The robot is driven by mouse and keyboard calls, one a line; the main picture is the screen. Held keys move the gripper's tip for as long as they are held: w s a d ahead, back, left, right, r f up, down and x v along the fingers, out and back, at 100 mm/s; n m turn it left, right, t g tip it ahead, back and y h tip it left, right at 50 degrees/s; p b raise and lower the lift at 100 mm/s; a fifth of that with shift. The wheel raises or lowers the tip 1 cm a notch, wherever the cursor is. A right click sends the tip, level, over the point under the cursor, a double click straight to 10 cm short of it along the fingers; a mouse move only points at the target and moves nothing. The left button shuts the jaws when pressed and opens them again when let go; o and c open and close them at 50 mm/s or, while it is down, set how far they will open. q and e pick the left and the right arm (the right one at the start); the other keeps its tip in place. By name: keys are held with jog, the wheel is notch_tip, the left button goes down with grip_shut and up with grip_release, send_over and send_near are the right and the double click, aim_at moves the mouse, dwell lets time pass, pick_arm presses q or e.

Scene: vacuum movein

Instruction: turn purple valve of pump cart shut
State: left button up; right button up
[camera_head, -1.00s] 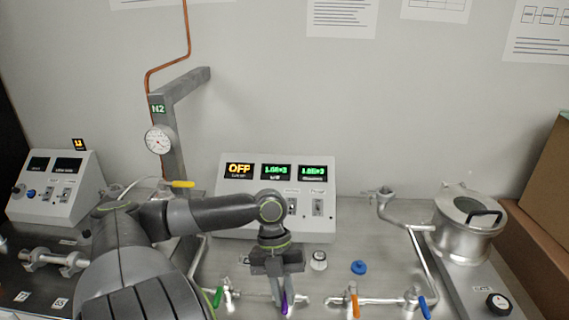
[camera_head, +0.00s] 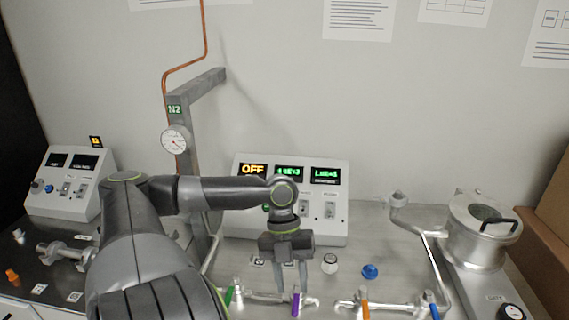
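The purple valve handle (camera_head: 296,305) is on a horizontal metal pipe at the bottom centre of the head view. It points across the pipe, towards me. My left gripper (camera_head: 291,278) points down just behind and above the handle. Its two fingers are visibly apart, with nothing seen between them. The fingertips end near the pipe, and I cannot tell whether they touch it. My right gripper is not in view.
A green handle (camera_head: 229,296) is left of the purple one. Orange (camera_head: 365,304) and blue (camera_head: 433,306) handles are to its right. A white display box (camera_head: 335,215) stands behind my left gripper. A metal chamber (camera_head: 480,232) is at the right.

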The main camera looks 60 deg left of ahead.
pick_arm(q)
jog(key=p+v, duration=0.7)
jog(key=v, duration=0.7)
jog(key=shift+f, duration=0.1)
